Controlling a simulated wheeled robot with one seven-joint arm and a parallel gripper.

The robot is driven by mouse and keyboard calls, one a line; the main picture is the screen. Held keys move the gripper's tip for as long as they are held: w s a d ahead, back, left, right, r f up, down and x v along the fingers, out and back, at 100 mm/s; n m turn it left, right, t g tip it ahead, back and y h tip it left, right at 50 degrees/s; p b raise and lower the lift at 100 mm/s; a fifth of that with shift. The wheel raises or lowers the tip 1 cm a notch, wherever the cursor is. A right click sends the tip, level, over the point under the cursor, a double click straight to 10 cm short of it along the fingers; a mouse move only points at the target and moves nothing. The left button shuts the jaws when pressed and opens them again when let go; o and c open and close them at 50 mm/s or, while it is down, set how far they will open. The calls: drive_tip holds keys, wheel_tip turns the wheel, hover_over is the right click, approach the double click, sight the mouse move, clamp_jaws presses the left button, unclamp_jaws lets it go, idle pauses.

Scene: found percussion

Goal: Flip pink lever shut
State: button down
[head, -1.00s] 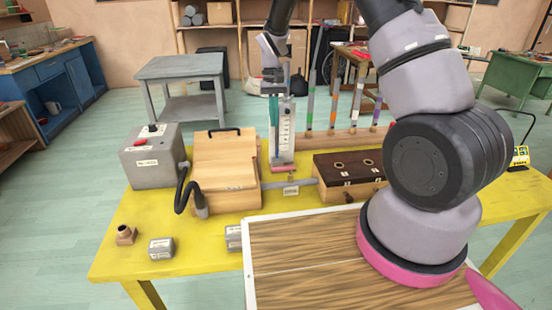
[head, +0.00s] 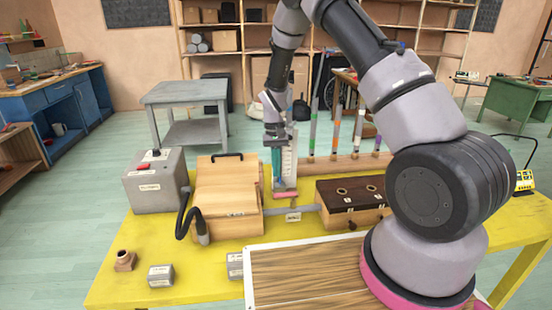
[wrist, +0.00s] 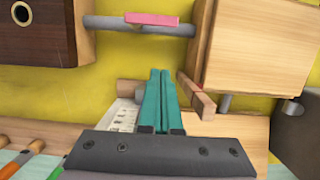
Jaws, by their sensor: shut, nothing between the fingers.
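The pink lever (head: 285,195) is a small flat bar at the grey pipe between the pale wooden box and the dark wooden box. In the wrist view the lever (wrist: 158,18) lies along the grey pipe (wrist: 108,25), near the top of the picture. My gripper (head: 278,181) has teal fingers held together, pointing down in front of the white scale panel, above and behind the lever. In the wrist view the fingertips (wrist: 159,73) are empty and apart from the lever, with yellow table between them.
The pale wooden box (head: 228,195) stands left of the pipe and the dark box (head: 350,198) right. A grey control box (head: 155,180) with a black hose stands further left. Upright coloured tubes (head: 335,135) stand behind. In the wrist view a wooden bar (wrist: 196,95) sits close beside the fingers.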

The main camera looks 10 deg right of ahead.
drive_tip(key=shift+s+f, duration=0.5)
drive_tip(key=shift+s, duration=0.3)
drive_tip(key=shift+s+f, duration=0.55)
drive_tip(key=shift+s, duration=0.25)
drive_tip(key=shift+s+f, duration=0.5)
drive_tip(key=shift+s, duration=0.3)
drive_tip(key=shift+s+a+n, duration=0.2)
drive_tip(key=shift+s+n, duration=0.2)
drive_tip(key=shift+n, duration=0.6)
drive_tip(key=shift+s+a+n+h, duration=0.2)
drive_tip(key=shift+s+n+h, duration=0.35)
drive_tip(key=shift+n, duration=0.65)
drive_tip(key=s+n, duration=0.1)
drive_tip(key=n, duration=0.2)
drive_tip(key=shift+s+n+t+h, duration=0.3)
drive_tip(key=shift+s+n+h, duration=0.05)
drive_tip(key=shift+s+n, duration=0.05)
drive_tip(key=s+n, duration=0.1)
drive_tip(key=n, duration=0.1)
drive_tip(key=s+d+n+t, duration=0.1)
drive_tip(key=n, duration=0.2)
drive_tip(key=s+n+h, duration=0.1)
drive_tip(key=n, duration=0.1)
drive_tip(key=shift+d+n+t, duration=0.4)
drive_tip(key=shift+w+d, duration=0.1)
